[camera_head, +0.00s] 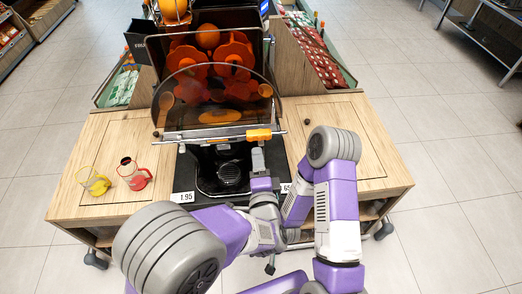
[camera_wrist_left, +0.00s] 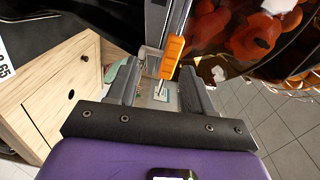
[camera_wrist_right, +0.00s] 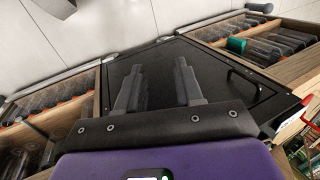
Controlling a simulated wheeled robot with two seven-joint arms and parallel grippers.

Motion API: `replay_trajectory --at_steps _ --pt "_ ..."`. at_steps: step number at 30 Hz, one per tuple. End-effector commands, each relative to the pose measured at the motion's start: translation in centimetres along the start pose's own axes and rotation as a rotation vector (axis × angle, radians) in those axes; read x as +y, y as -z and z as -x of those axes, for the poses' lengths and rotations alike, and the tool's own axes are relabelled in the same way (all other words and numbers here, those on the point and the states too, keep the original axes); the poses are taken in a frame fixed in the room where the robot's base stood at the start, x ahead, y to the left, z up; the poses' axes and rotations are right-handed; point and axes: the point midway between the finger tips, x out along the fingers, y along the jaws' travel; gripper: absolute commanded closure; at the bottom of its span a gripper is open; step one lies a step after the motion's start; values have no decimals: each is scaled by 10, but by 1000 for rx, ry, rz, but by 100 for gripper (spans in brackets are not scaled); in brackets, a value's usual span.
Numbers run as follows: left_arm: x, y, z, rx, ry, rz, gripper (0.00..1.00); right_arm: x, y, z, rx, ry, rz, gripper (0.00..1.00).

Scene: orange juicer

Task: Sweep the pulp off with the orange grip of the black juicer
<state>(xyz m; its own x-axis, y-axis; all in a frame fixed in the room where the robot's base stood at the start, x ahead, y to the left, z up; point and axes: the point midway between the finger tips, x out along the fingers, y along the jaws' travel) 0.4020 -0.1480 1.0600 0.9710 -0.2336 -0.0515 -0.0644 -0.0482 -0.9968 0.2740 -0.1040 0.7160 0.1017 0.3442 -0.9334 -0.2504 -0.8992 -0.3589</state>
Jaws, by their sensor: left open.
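The black juicer (camera_head: 186,60) stands at the middle of the wooden counter, with orange parts behind its clear curved cover. Its orange grip (camera_head: 258,134) sits at the right part of a thin bar below the cover. In the left wrist view the orange grip (camera_wrist_left: 172,57) shows just beyond my fingertips, nearer the right finger. My left gripper (camera_wrist_left: 158,68) is open and empty, just in front of and below the grip in the head view. My right gripper (camera_wrist_right: 158,66) is open and empty before a dark panel; its fingers are hidden in the head view. I cannot make out pulp separately.
Two small jugs, one yellow-handled (camera_head: 97,184) and one red-handled (camera_head: 134,175), stand on the counter's left side. Price tags (camera_head: 182,197) line the front edge. The counter's right top (camera_head: 350,115) is mostly clear. Bins of packaged goods (camera_head: 310,50) stand behind.

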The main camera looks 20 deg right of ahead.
Motion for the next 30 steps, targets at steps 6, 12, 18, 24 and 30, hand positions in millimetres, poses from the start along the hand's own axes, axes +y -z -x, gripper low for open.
replay_trajectory --at_steps 6,12,18,24,30 --pt "80 -77 -27 -91 -300 348 49 -2 80 58 308 110 -145 64" --pt "165 -148 -6 -299 -608 788 49 -14 143 138 567 342 -283 64" --pt "233 -200 58 -636 -867 1245 49 -34 175 232 711 655 -384 64" --pt "268 -221 130 -1003 -1030 1612 49 -52 176 312 716 951 -432 64" --pt "278 -223 171 -1230 -1093 1792 49 -62 167 351 667 1108 -449 64"
